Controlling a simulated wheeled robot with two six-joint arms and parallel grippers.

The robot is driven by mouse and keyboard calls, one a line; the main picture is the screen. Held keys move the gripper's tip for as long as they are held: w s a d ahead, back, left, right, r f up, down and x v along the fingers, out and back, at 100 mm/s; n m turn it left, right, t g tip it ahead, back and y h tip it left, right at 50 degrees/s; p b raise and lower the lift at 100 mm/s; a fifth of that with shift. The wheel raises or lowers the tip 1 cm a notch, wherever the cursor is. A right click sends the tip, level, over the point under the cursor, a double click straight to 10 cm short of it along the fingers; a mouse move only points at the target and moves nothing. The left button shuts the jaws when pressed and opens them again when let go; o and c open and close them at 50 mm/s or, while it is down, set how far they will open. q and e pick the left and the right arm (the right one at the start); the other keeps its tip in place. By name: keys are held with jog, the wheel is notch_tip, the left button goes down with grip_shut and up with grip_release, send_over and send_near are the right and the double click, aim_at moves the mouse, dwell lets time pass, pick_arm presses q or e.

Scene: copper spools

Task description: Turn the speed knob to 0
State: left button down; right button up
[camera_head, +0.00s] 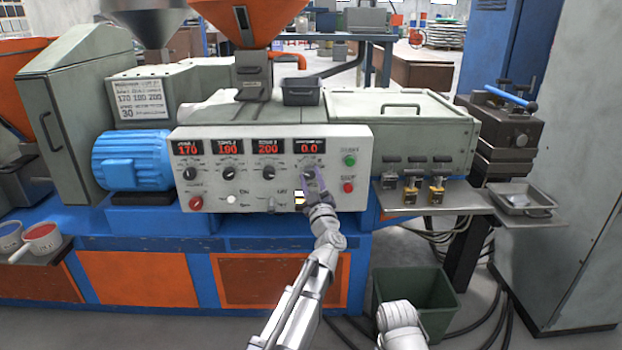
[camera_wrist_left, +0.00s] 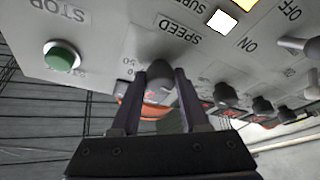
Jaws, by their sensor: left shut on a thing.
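The white control panel (camera_head: 240,198) shows several red displays. The rightmost display (camera_head: 309,145) reads 0.0. The speed knob (camera_wrist_left: 160,84) is a grey knob under the SPEED label, seen in the left wrist view. My left gripper (camera_head: 311,176) reaches up to the panel below the 0.0 display and hides most of the knob in the head view. In the left wrist view my left gripper (camera_wrist_left: 160,88) has its two dark fingers on either side of the knob, shut on it. The knob's pointer cannot be made out. Part of my right arm (camera_head: 400,322) shows at the bottom; its gripper is out of view.
Three black knobs (camera_head: 229,173) sit left of the speed knob. A green button (camera_head: 350,160) and a red button (camera_head: 348,187) are close on its right. A shelf (camera_head: 400,207) with small yellow-based parts juts out to the right. A green bin (camera_head: 440,300) stands below.

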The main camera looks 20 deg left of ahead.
pick_arm(q)
jog(key=shift+c, duration=2.1)
grip_release()
jog(key=b+v, duration=0.2)
jog(key=v, duration=0.6)
jog(key=shift+b, duration=0.3)
jog(key=shift+w, duration=0.1)
